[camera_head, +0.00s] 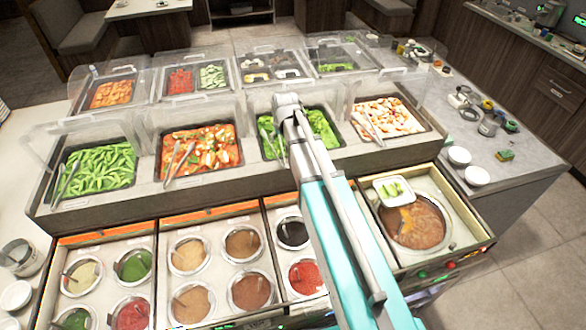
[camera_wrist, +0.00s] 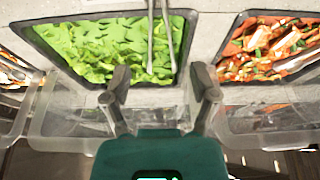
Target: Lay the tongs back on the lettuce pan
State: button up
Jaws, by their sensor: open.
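The lettuce pan (camera_head: 333,143) is a dark-rimmed pan of green leaves in the front row, partly hidden by my arm in the head view. It also shows in the wrist view (camera_wrist: 33,35). Silver tongs (camera_head: 267,143) lie over the lettuce; in the wrist view their two arms (camera_wrist: 151,45) run down from the top edge toward the near rim. My gripper (camera_wrist: 162,73) is open above the pan's rim, with its fingers spread to either side of the tongs' line. Nothing shows held between the fingers. In the head view my arm hides the fingertips.
A pan of orange-red food (camera_head: 200,150) is beside the lettuce pan, and a pan of pale pieces (camera_head: 385,118) is on its other side. Clear plastic guards (camera_head: 165,122) stand around the pans. Sauce wells (camera_head: 190,255) fill the front. A soup well (camera_head: 412,222) is at right.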

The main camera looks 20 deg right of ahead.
jog(key=s+g, duration=0.3)
jog(key=s, duration=1.9)
jog(key=shift+s+a+f+g, duration=0.2)
jog(key=shift+s+f+g, duration=0.2)
jog(key=shift+f, duration=0.05)
notch_tip(320, 180, down, 14)
jog(key=b, duration=1.4)
jog(key=shift+f, duration=0.2)
